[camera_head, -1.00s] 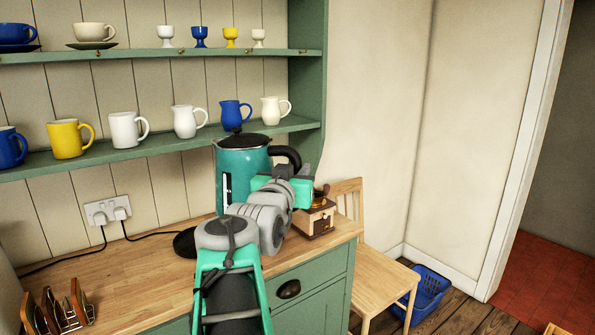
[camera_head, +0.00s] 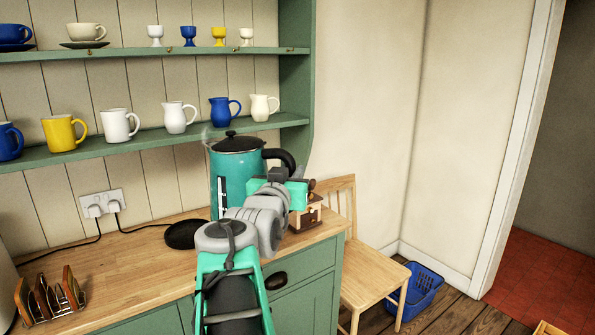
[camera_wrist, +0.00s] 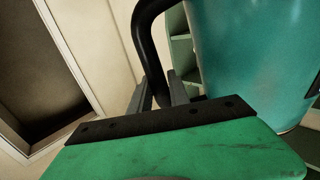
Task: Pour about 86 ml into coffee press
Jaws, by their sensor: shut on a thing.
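A teal kettle (camera_head: 232,172) with a black lid and black handle is held up over the wooden counter, upright or nearly so, in front of the shelves. Faint steam shows by its spout side at the left. My gripper (camera_wrist: 160,92) is shut on the kettle's black handle (camera_wrist: 149,40); the kettle's teal body (camera_wrist: 255,60) fills the right of the wrist view. In the head view my arm hides the gripper's fingers and part of the kettle. I cannot make out a coffee press in either view.
A round black kettle base (camera_head: 187,234) sits on the counter (camera_head: 130,268). A toast rack (camera_head: 50,296) stands front left, and a wooden coffee grinder (camera_head: 306,214) stands behind my arm at the right. Cups and jugs line the shelves. A chair (camera_head: 370,275) stands beyond the counter.

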